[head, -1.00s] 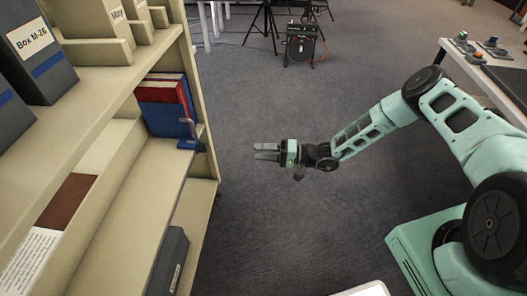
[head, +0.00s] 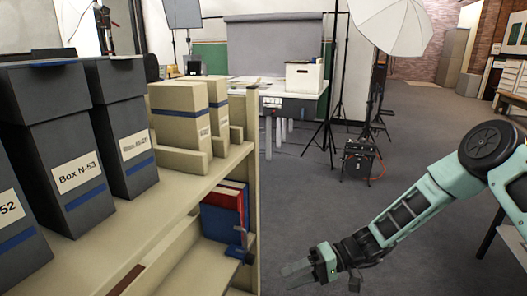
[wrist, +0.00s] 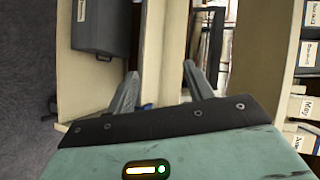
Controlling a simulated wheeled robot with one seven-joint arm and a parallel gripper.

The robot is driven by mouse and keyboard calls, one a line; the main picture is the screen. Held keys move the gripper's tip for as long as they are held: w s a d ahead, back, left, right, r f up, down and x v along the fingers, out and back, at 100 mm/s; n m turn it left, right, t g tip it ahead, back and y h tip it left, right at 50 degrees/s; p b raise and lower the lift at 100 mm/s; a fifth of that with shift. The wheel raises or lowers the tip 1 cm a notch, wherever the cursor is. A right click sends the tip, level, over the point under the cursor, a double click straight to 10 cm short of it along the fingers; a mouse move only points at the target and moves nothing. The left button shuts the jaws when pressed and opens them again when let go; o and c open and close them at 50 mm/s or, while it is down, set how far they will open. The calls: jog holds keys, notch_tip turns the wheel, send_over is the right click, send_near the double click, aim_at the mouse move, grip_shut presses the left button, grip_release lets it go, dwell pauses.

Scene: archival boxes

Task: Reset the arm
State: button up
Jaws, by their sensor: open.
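My gripper (head: 298,270) is at the lower middle of the head view, at the end of my green arm, to the right of the shelf unit and over the floor. In the wrist view my gripper (wrist: 165,88) shows two grey fingers spread apart with nothing between them. Shelf boards and a dark box (wrist: 98,25) lie beyond the fingers in the wrist view. The gripper appears clear of the shelf (head: 190,205) in the head view.
Dark archival boxes (head: 65,150) and tan boxes (head: 188,115) stand on the shelf. Red and blue books (head: 222,213) sit on a lower level. A table with a white box (head: 303,76), light stands and a black case (head: 358,160) are farther back. Grey floor (head: 420,130) is open on the right.

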jog(key=s+a+r+n+g+h, duration=0.1)
jog(key=s+r+n+g+h, duration=0.2)
jog(key=s+r+h, duration=0.65)
jog(key=s+d+r+t+h, duration=0.25)
jog(key=s+d+r, duration=0.2)
jog(key=s, duration=0.25)
jog(key=s+d+r+t+h, duration=0.25)
jog(key=s+r+t, duration=0.2)
jog(key=s, duration=0.35)
notch_tip(320, 180, up, 21)
jog(key=p, duration=2)
jog(key=shift+d+r+g+y+p, duration=0.15)
jog(key=shift+d+g+y+p, duration=0.05)
jog(key=shift+g+y+p, duration=0.15)
